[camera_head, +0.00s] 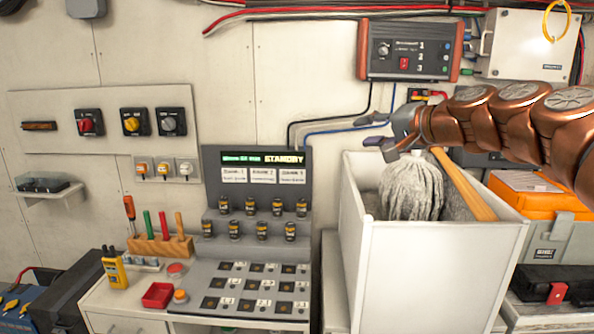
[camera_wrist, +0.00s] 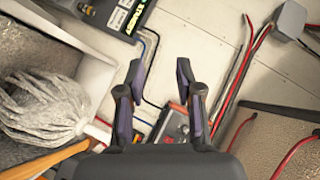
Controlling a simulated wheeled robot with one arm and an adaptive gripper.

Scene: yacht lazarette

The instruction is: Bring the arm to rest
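My copper-coloured arm (camera_head: 515,112) reaches in from the right edge in the head view, raised and roughly level. My gripper (camera_head: 368,131) is at its left end, in front of the wall and above the white bin. In the wrist view my gripper (camera_wrist: 160,78) has its two dark fingers spread apart with nothing between them. It touches nothing that I can see.
A white bin (camera_head: 430,262) holding a grey mop (camera_head: 411,188) stands below my gripper. A control box (camera_head: 410,50) hangs above it. A standby console (camera_head: 257,190) stands left. An orange case (camera_head: 545,200) is right, under my arm.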

